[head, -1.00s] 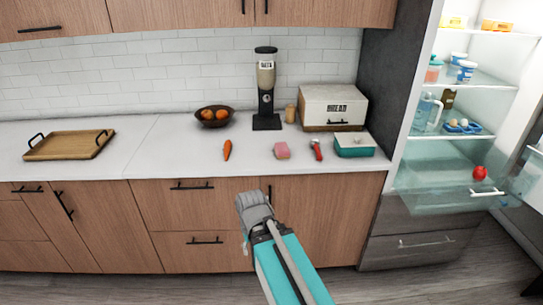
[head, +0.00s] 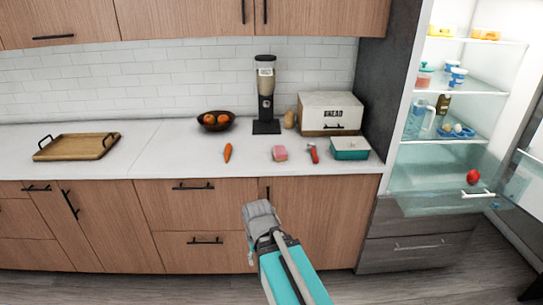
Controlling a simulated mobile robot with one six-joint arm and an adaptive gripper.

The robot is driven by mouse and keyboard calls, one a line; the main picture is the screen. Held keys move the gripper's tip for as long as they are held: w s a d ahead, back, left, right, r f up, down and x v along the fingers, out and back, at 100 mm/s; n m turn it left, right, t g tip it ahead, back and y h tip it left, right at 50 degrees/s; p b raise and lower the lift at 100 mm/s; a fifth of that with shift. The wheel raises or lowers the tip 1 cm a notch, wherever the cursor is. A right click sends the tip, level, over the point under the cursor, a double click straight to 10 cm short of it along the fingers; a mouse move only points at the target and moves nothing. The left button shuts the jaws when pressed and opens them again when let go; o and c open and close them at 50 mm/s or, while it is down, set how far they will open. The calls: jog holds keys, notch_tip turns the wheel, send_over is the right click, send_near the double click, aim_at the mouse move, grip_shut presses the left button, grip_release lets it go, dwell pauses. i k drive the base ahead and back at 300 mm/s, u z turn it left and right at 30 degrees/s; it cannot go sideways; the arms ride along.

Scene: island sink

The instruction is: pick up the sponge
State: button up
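The sponge (head: 280,153) is a small pink block with a paler part, lying on the white counter between the carrot and a red-handled tool. My gripper (head: 258,212) is grey, at the end of my teal arm. It is in front of the lower cabinets, below the counter edge in the picture and apart from the sponge. Its fingers are seen from behind, so I cannot tell whether they are open or shut.
On the counter (head: 165,158) are a carrot (head: 227,153), a red tool (head: 313,154), a teal dish (head: 349,149), a fruit bowl (head: 216,127), a grain dispenser (head: 265,95), a bread box (head: 330,112) and a wooden tray (head: 76,147). An open fridge (head: 445,140) stands at right.

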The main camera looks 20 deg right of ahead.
aim_at(279, 152)
jog(key=z, duration=0.1)
jog(key=i, duration=0.95)
jog(key=u, duration=0.05)
